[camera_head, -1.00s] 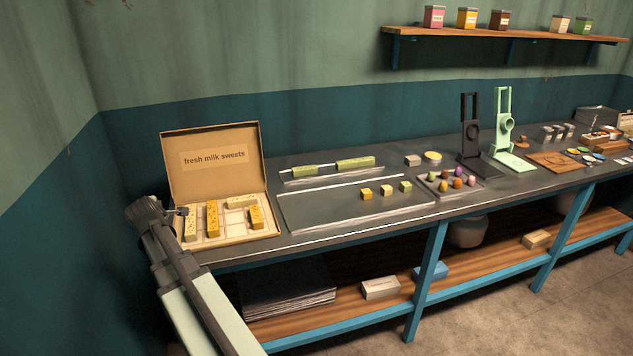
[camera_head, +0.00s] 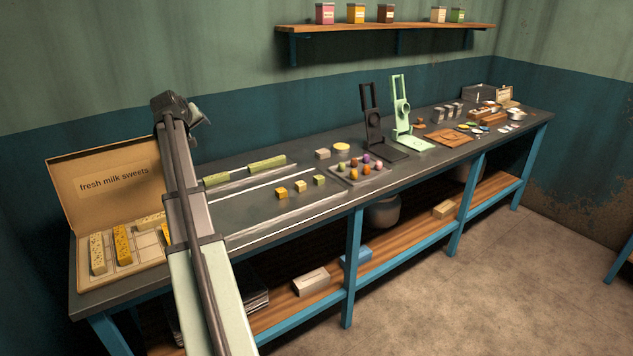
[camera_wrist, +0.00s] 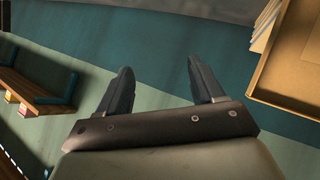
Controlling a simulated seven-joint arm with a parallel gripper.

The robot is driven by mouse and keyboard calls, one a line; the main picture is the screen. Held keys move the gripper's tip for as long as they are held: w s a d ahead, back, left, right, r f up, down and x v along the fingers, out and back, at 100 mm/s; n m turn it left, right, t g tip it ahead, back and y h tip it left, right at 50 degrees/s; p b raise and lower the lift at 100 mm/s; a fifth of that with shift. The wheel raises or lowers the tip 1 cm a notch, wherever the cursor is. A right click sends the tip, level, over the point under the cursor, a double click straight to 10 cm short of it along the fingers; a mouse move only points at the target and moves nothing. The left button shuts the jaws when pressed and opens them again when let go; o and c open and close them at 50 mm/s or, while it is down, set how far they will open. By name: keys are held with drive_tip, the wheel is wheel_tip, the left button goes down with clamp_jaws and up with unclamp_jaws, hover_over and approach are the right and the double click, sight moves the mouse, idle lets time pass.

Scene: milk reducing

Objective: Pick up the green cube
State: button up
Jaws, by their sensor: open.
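The green cube (camera_head: 319,180) is a small pale-green block on the dark tray (camera_head: 245,207) on the bench. It is the right-hand one of a row of three, beside a pale yellow cube (camera_head: 300,186) and a yellow cube (camera_head: 281,192). My gripper (camera_head: 197,112) is up in the air to the left of the cubes, well apart from them. In the wrist view my gripper (camera_wrist: 162,82) shows two spread dark fingers with nothing between them. The green cube is not in the wrist view.
The open sweets box (camera_head: 110,182) stands at the left, partly hidden by my arm. Green bars (camera_head: 267,164) lie behind the cubes. A tray of coloured balls (camera_head: 343,180), a black stand (camera_head: 370,125) and a mint stand (camera_head: 401,115) are to the right. A wall shelf (camera_head: 390,28) hangs above.

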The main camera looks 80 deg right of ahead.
drive_tip(key=s+d+f+m+g+y, duration=0.2)
drive_tip(key=s+d+f+m, duration=0.3)
drive_tip(key=s, duration=0.3)
drive_tip(key=s+d+f+m+g+y, duration=0.1)
drive_tip(key=s+d+f+m, duration=0.1)
drive_tip(key=s+d+m, duration=0.45)
drive_tip(key=m+g+y, duration=0.2)
drive_tip(key=m+y, duration=0.2)
drive_tip(key=m, duration=0.3)
approach(318, 177)
drive_tip(key=x, duration=0.4)
drive_tip(key=shift+w+d, duration=0.1)
drive_tip(key=shift+w, duration=0.15)
drive_tip(key=shift+s+x, duration=0.1)
drive_tip(key=shift+x, duration=1.25)
drive_tip(key=shift+s+x, duration=0.15)
drive_tip(key=shift+x, duration=1.2)
drive_tip(key=shift+c, duration=0.4)
drive_tip(key=c, duration=1)
